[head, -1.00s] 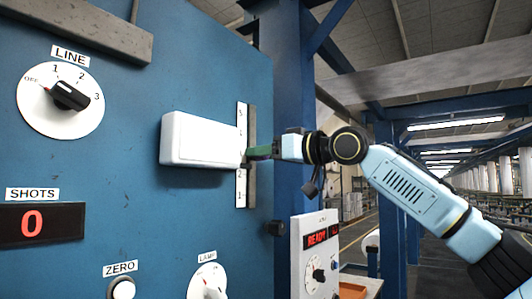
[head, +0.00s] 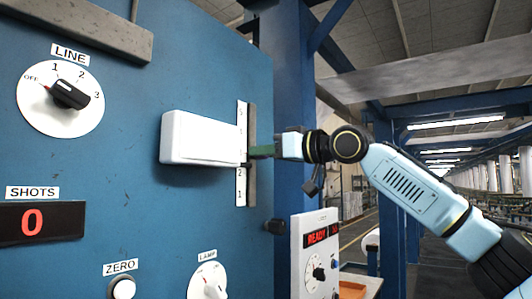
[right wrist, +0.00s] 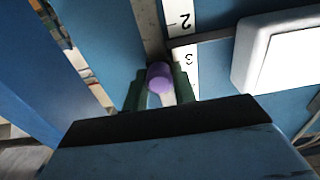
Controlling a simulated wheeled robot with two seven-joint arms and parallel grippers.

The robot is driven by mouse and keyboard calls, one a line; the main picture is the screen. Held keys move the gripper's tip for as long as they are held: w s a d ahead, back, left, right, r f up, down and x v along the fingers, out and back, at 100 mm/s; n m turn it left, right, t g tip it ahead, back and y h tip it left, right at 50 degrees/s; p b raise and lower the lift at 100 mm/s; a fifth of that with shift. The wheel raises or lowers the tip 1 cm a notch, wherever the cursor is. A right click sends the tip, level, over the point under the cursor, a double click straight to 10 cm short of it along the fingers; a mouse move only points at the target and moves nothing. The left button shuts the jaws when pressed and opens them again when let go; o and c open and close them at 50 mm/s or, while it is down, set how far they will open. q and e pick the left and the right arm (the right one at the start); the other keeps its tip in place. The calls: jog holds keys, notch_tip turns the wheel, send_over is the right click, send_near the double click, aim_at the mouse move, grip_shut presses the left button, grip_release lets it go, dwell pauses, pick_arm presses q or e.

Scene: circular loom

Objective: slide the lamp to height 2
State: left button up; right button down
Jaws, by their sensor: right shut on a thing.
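The lamp is a white box (head: 200,138) on the blue panel, beside a vertical white scale (head: 241,188) with its low numbers at the bottom. A dark pointer bar runs from the lamp onto the scale; in the right wrist view this bar (right wrist: 205,36) lies between the marks 2 and 3. My right gripper (head: 262,152) is at the grey rail (head: 252,185) right of the scale. In the right wrist view its fingers (right wrist: 160,90) are shut on a purple knob (right wrist: 159,76) over the rail. My left gripper is not in view.
The panel also carries a LINE dial (head: 60,97), a SHOTS display (head: 35,222), a ZERO button (head: 123,288) and a LAMP dial (head: 208,283). A blue post (head: 288,90) stands behind the gripper. A white control box (head: 315,265) stands below the arm.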

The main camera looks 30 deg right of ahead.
aim_at(253, 173)
dwell(0.7)
jog(key=shift+f+b, duration=1.2)
jog(key=shift+f, duration=1.15)
jog(key=c, duration=1.1)
grip_release()
jog(key=shift+r, duration=0.1)
jog(key=shift+c, duration=0.2)
jog(key=b+v, duration=0.3)
jog(key=v, duration=1)
jog(key=shift+s, duration=0.2)
jog(key=shift+d, duration=0.15)
